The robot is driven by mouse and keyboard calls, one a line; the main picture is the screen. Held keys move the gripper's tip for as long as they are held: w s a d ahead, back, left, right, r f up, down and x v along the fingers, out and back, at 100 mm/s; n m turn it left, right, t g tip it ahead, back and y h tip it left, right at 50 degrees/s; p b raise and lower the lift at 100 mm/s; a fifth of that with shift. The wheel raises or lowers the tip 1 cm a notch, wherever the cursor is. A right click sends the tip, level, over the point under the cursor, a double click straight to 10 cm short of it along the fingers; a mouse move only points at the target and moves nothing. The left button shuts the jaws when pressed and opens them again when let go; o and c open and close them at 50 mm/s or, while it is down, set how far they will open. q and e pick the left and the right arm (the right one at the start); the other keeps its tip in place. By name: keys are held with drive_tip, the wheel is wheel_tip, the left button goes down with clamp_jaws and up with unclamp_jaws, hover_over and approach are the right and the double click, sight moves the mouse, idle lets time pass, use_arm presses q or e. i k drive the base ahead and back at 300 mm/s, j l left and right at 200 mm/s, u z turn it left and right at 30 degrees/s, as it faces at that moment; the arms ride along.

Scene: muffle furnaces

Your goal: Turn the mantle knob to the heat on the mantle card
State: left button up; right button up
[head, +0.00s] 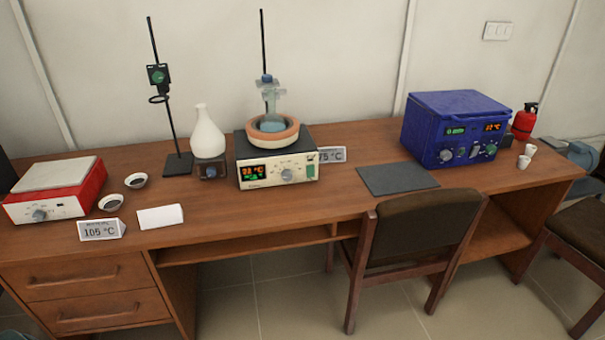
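The heating mantle (241,152) stands mid-table, a dark-topped box with a cream front and a round tan bowl holding a glass flask (268,127). Its round knob (287,175) is on the front panel, right of a lit display (253,171) that seems to read about 22 °C. The knob's pointer is too small to read. A card (331,155) just right of the mantle is partly hidden by it and shows "75 °C". Another card (100,230) at the front left reads "105 °C"; its small heading is not legible. Neither gripper is in view.
A red hot plate (55,205) and two small dishes (136,181) are at left, with a blank white card (160,217). A white flask (207,135) and a stand (177,165) are left of the mantle. A dark mat (397,180), blue furnace (455,115) and chair (420,232) are right.

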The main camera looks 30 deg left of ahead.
sight(286, 175)
drive_tip(key=j+z, duration=0.15)
drive_tip(key=j, duration=0.35)
drive_tip(key=k+j+z, duration=0.2)
drive_tip(key=j, duration=0.25)
drive_tip(key=j+z, duration=0.15)
drive_tip(key=j, duration=0.3)
drive_tip(key=k+j, duration=0.1)
drive_tip(key=j, duration=0.3)
drive_tip(key=k+j, duration=0.1)
drive_tip(key=j, duration=0.25)
drive_tip(key=k+j, duration=0.15)
drive_tip(key=j, duration=0.25)
drive_tip(key=k+j+z, duration=0.1)
drive_tip(key=j, duration=0.3)
drive_tip(key=k+j, duration=0.1)
drive_tip(key=j, duration=0.25)
